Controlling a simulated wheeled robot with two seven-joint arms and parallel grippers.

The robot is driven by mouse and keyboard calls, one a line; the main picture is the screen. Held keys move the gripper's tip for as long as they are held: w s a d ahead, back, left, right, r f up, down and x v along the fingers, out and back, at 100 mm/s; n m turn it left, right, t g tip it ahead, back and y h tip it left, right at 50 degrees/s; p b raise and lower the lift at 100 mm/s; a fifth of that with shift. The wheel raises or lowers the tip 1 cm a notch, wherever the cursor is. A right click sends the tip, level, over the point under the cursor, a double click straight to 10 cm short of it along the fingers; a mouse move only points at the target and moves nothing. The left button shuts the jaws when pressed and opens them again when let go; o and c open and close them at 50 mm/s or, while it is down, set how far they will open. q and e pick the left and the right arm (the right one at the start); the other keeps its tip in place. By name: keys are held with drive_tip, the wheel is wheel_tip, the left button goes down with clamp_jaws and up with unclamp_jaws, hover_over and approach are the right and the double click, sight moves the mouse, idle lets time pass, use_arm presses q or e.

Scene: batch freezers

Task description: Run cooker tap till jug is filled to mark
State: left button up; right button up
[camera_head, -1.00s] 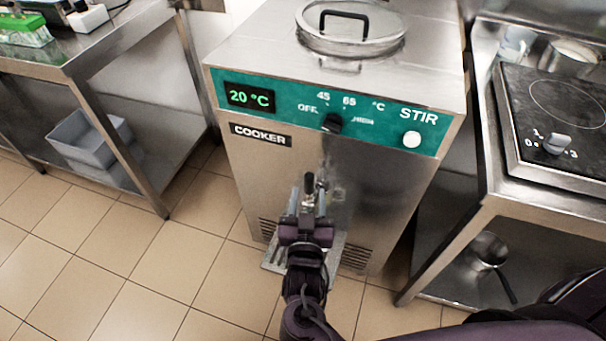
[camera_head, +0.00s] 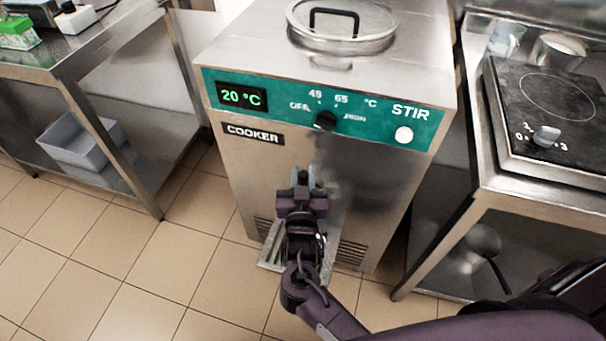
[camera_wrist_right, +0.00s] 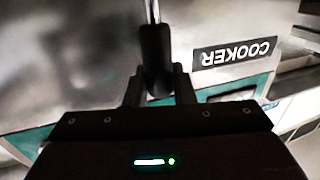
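The cooker (camera_head: 272,165) is a steel cabinet with a green control panel; its display reads 20 °C. Its tap lever has a black handle, seen in the wrist view (camera_wrist_right: 155,55). My right gripper (camera_head: 303,178) is at the front of the cooker, at the tap. In the wrist view its two fingers (camera_wrist_right: 158,85) stand close on either side of the black handle and appear shut on it. The tap's spout is hidden behind my gripper and arm. No jug can be made out. My left gripper is not in view.
A drip tray (camera_head: 270,262) sticks out low at the cooker's front, partly hidden by my arm. A steel table with a hob (camera_head: 552,105) stands at right, a pan (camera_head: 484,242) on its lower shelf. A table at left holds a grey bin (camera_head: 75,143) below.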

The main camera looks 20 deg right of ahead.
clamp_jaws()
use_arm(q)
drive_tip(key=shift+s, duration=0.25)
